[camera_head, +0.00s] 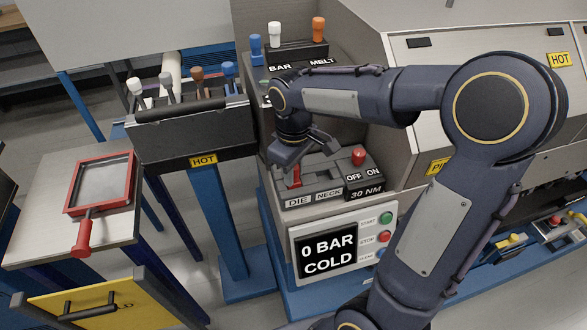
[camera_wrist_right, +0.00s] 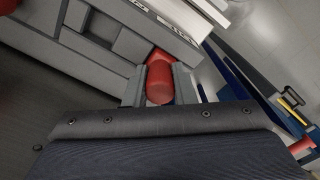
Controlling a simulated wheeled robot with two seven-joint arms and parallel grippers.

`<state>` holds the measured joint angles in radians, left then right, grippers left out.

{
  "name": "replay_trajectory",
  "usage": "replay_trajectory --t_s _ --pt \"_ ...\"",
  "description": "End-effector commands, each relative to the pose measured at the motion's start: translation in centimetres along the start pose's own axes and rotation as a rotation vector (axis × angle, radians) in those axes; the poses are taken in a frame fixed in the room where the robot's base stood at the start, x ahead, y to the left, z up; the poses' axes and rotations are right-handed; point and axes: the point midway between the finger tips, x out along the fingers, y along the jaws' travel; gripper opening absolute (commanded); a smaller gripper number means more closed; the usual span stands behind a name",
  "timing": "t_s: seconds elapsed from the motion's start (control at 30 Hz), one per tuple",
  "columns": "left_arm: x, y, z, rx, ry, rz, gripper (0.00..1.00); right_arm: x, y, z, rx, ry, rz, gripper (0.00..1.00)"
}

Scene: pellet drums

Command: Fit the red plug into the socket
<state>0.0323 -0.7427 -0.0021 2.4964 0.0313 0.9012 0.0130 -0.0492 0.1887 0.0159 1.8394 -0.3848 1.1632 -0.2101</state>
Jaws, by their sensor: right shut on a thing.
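My right gripper (camera_head: 296,166) is over the grey panel labelled DIE and NECK, its wrist hiding part of the panel's top. In the right wrist view, my right gripper (camera_wrist_right: 160,86) is shut on the red plug (camera_wrist_right: 160,80), which sits between the two grey fingers. A little of the red plug (camera_head: 296,177) shows below the hand in the head view, close to the DIE label. The socket panel (camera_head: 325,172) has dark recesses in its top; they show as square openings (camera_wrist_right: 131,45) in the wrist view. I cannot tell whether the plug is inside one. My left gripper is not in view.
A red knob (camera_head: 358,155) stands by the OFF/ON labels. A screen (camera_head: 328,253) reads 0 BAR, COLD. A HOT rack (camera_head: 190,125) of handled tools and a table with a red-framed screen (camera_head: 103,184) stand left. My right arm covers much of the machine.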

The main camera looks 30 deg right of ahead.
Motion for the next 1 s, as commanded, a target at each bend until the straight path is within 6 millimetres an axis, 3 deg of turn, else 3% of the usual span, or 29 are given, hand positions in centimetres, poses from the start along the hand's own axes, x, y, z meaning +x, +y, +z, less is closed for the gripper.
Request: replay_trajectory --t_s 0.17,0.2,0.4,0.73,1.0 --pt "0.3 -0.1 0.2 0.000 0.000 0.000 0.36 0.6 0.0 0.0 0.000 0.000 0.000 0.00" --pt "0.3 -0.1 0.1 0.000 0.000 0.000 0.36 0.5 0.0 0.0 0.000 0.000 0.000 0.26" --pt "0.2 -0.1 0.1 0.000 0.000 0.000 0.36 0.4 0.0 0.0 0.000 0.000 0.000 0.49" --pt "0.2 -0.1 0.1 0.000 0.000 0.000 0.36 -0.2 0.0 0.0 0.000 0.001 0.001 0.49" --pt "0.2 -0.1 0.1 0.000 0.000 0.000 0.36 -4.6 0.0 -0.1 0.000 0.005 0.001 0.49"
